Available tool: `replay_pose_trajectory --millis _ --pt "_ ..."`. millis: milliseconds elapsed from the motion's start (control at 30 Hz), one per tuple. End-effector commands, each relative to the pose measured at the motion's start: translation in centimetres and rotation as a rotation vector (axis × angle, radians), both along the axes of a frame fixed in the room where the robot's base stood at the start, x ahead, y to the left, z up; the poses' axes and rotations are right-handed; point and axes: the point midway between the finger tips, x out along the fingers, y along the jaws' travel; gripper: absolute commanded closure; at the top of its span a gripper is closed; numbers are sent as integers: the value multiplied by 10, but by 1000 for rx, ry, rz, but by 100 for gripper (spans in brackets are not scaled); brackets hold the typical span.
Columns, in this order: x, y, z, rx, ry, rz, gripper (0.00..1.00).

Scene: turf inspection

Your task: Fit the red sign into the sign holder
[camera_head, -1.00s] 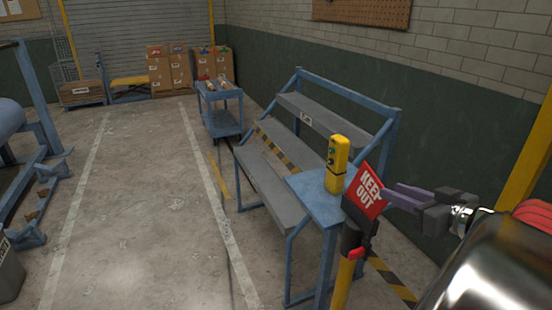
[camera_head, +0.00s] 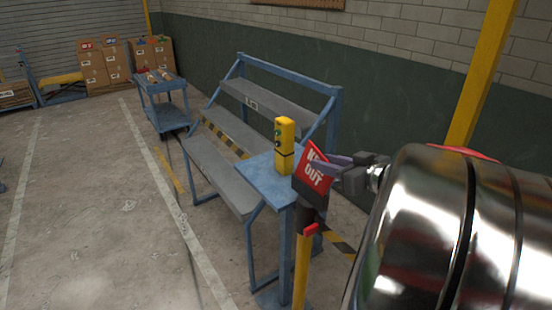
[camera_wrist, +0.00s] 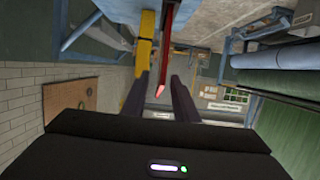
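The red "KEEP OUT" sign (camera_head: 314,176) stands tilted at the top of the dark sign holder (camera_head: 309,211) on a yellow post. How deep its lower end sits in the holder is hard to tell. My gripper (camera_head: 328,163) is at the sign's upper right edge, its purple fingers covering part of the lettering. In the wrist view, my gripper (camera_wrist: 159,78) has its two fingers apart, and the red sign (camera_wrist: 167,40) shows edge-on as a thin strip in line with the gap between them. Contact with the fingers cannot be made out.
A yellow device (camera_head: 285,146) stands on the blue stand (camera_head: 262,176) just left of the sign. Grey stepped shelves (camera_head: 222,172) and a blue cart (camera_head: 164,104) are behind. A yellow column (camera_head: 482,72) rises at right. Floor at left is clear.

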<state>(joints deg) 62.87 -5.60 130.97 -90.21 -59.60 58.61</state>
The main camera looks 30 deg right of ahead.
Motion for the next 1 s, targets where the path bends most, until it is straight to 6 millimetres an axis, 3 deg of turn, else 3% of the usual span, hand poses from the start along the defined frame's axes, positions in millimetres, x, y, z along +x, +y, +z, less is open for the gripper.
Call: replay_pose_trajectory --millis 400,1000 --pt "42 2 -12 1 0 0 73" --pt "42 1 -12 0 0 -2 75"
